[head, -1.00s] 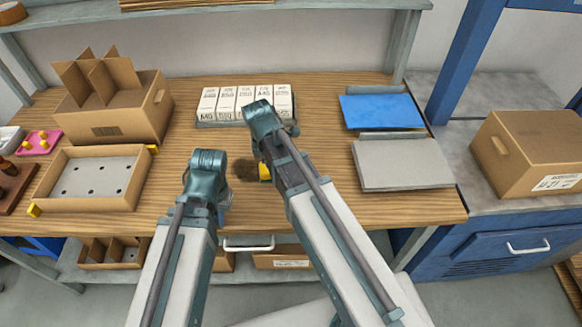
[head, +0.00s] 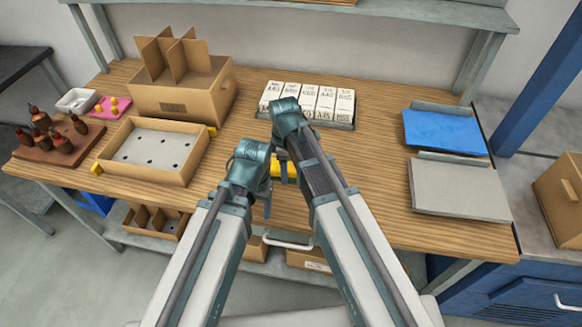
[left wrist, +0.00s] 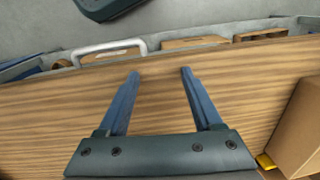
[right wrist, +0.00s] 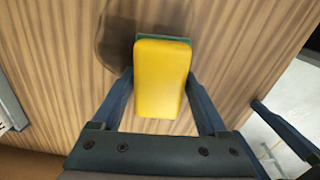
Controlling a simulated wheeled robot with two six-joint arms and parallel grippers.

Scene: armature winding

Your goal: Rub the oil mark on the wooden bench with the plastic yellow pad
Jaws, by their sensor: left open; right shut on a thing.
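The yellow pad (head: 291,170) is in my right gripper, low over the wooden bench (head: 375,185). In the right wrist view the pad (right wrist: 160,78) sits between the two fingers (right wrist: 160,95), which are shut on it. A dark smudge (right wrist: 115,45), which looks like the oil mark together with some shadow, lies on the wood beside the pad and partly under it. The arms hide the mark in the head view. My left gripper (left wrist: 160,73) is open and empty over the bench's front part, left of the right gripper. I cannot tell whether the pad touches the wood.
White labelled boxes (head: 310,100) stand behind the grippers. A shallow carton tray (head: 115,170) and a divided carton (head: 170,103) are at left. A blue sheet (head: 445,131) and a grey tray (head: 460,190) lie at right. Bare wood lies between the grippers and the grey tray.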

